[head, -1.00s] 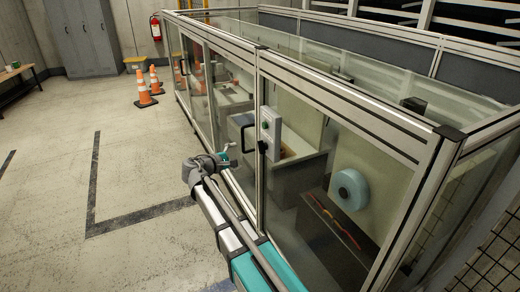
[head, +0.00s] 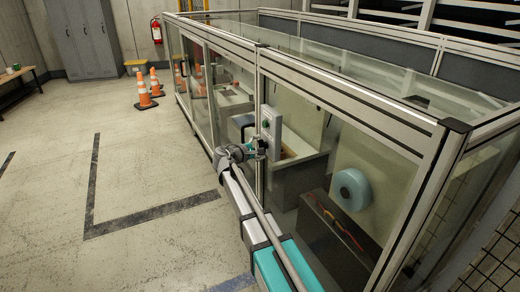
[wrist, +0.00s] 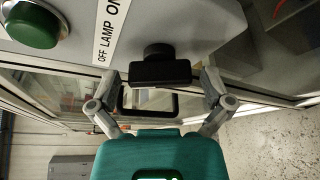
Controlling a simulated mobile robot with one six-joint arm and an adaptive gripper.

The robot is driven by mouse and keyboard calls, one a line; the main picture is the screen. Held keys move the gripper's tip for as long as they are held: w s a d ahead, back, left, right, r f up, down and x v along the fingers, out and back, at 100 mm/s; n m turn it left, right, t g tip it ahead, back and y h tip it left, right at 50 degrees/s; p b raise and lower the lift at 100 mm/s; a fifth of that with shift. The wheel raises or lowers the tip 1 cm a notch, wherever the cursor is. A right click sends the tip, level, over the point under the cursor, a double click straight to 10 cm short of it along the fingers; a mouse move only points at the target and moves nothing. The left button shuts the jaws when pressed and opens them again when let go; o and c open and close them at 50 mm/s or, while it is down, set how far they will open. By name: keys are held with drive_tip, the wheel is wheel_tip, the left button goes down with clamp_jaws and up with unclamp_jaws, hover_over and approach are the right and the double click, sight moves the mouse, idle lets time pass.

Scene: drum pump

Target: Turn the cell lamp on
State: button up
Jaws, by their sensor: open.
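In the wrist view a black rotary knob (wrist: 160,70) sits on a grey control box (wrist: 218,22), beside a white label (wrist: 108,28) reading "OFF LAMP ON". The knob's bar lies crosswise in the picture; I cannot tell which mark it points to. My gripper (wrist: 160,84) is open, with one finger on each side of the knob and no clear contact. In the head view the control box (head: 270,124) is mounted on the cell's frame, and my gripper (head: 262,147) is at its lower part, hiding the knob there.
A green button (wrist: 33,26) is on the same box. A black loop handle (wrist: 124,100) lies behind the gripper. The glass-panelled cell (head: 350,95) fills the right. A blue round thing (head: 351,190) is behind glass. Orange cones (head: 145,93) stand far left; the floor between is clear.

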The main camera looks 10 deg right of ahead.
drive_tip(key=shift+w+d, duration=0.1)
drive_tip(key=shift+d, duration=0.05)
drive_tip(key=c, duration=1)
drive_tip(key=shift+o, duration=0.2)
